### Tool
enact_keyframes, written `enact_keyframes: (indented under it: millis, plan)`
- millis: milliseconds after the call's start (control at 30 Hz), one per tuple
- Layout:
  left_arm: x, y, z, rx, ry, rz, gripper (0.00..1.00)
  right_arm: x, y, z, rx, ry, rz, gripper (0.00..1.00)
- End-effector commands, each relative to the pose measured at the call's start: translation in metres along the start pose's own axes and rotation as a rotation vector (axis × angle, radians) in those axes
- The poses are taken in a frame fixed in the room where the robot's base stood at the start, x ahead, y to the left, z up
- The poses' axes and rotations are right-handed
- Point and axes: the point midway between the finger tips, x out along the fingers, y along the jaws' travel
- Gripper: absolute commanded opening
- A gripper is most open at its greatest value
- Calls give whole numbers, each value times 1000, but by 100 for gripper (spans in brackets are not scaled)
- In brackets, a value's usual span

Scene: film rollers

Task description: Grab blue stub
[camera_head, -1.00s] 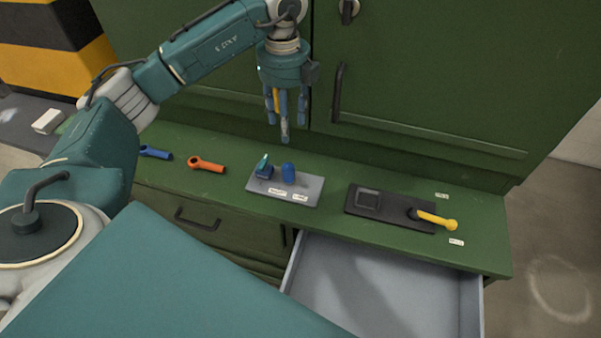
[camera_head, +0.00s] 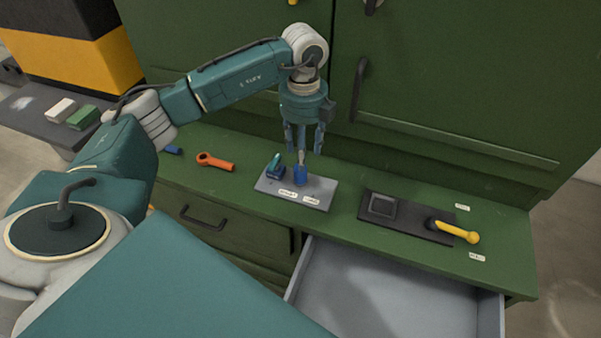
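The blue stub (camera_head: 300,177) stands on a grey plate (camera_head: 322,199) on the green cabinet's worktop. My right gripper is not in view.
An orange wrench-like tool (camera_head: 215,162) and a partly hidden blue one (camera_head: 173,150) lie to the left. A black tray (camera_head: 409,216) with a yellow-handled tool (camera_head: 456,231) lies to the right. An open drawer (camera_head: 385,292) juts out below. Green cabinet doors (camera_head: 440,80) stand behind.

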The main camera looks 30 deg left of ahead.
Motion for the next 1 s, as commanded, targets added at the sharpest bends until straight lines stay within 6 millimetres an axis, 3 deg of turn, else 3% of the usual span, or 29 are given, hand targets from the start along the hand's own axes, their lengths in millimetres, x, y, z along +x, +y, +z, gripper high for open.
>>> enact_keyframes:
  millis: [233, 500, 767, 1000]
  plan:
    - [19, 5, -1, 0, 1, 4, 49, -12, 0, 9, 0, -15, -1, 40]
    - [56, 8, -2, 1, 2, 2, 49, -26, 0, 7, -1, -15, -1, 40]
    - [61, 8, -1, 2, 0, 0, 49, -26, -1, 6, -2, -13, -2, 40]
    - [61, 8, -1, 2, 0, 0, 5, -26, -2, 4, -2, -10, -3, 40]
